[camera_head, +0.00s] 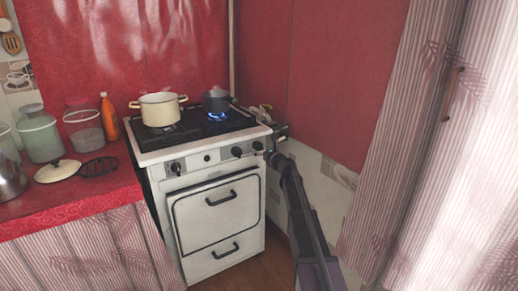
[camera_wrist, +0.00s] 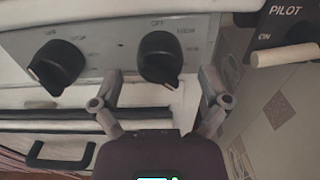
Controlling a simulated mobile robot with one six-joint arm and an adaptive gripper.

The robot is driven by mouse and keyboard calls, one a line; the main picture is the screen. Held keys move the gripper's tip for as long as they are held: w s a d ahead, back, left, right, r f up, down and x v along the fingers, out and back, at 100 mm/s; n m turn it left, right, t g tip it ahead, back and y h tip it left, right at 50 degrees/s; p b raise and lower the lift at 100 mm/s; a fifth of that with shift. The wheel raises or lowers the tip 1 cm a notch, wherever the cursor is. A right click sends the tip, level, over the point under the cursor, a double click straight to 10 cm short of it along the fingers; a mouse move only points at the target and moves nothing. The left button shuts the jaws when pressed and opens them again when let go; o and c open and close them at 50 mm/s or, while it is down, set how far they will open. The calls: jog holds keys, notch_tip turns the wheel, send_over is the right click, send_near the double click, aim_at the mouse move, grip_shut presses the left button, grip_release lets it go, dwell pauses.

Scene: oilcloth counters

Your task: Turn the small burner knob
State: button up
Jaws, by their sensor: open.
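The white stove (camera_head: 215,210) has a front panel with black knobs. In the wrist view one black knob (camera_wrist: 160,58) with "OFF" above it sits between and just beyond the fingertips of my gripper (camera_wrist: 161,74). The fingers are spread apart and empty; I cannot tell whether they touch the knob. A second black knob (camera_wrist: 57,66) is to the left. In the head view my gripper (camera_head: 271,154) is at the panel's right end, near the right-hand knob (camera_head: 257,146). A blue flame (camera_head: 217,116) burns under the small dark pot (camera_head: 216,101).
A cream pot (camera_head: 160,108) stands on the left burner. The oven door handle (camera_wrist: 60,155) is below the knobs. A dark "PILOT" panel (camera_wrist: 284,22) with a pale rod (camera_wrist: 284,56) is at right. Jars and an orange bottle (camera_head: 109,117) stand on the red counter (camera_head: 75,190).

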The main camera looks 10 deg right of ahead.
jog(key=shift+x, duration=1)
jog(key=c, duration=1.2)
